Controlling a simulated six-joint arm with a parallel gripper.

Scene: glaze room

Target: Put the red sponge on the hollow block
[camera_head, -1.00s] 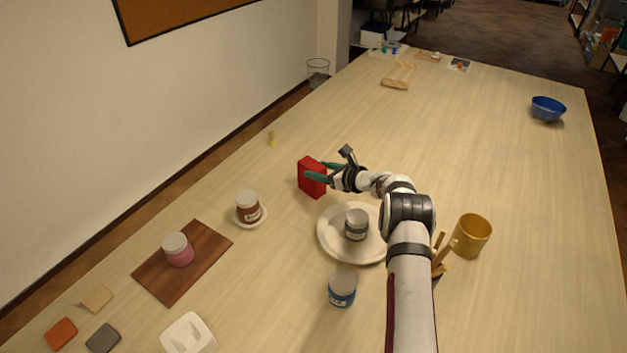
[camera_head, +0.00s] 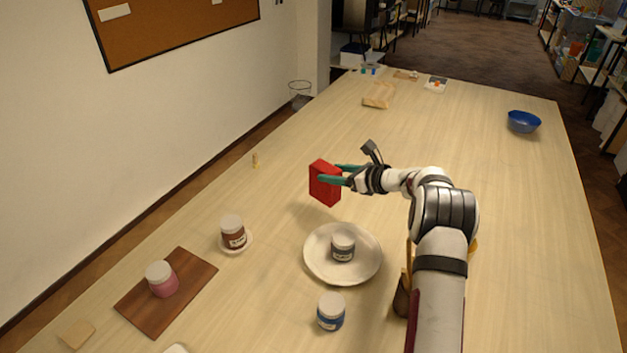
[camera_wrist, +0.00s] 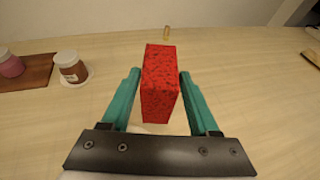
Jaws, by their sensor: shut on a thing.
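The red sponge (camera_head: 324,184) is an upright red block held above the table, with its shadow below it. My gripper (camera_head: 338,176) is shut on it, its green fingers on either side. In the wrist view the sponge (camera_wrist: 158,85) stands between the fingertips of my gripper (camera_wrist: 160,88). I cannot make out a hollow block for certain in either view. Part of the table at right is hidden behind my arm.
Below the sponge stands a white plate (camera_head: 316,270) with a grey-labelled jar (camera_head: 343,248). Nearby are a blue-labelled jar (camera_head: 331,312), a brown jar (camera_head: 232,232) and a wooden board (camera_head: 197,293) with a pink jar (camera_head: 161,279). A blue bowl (camera_head: 523,122) stands far right.

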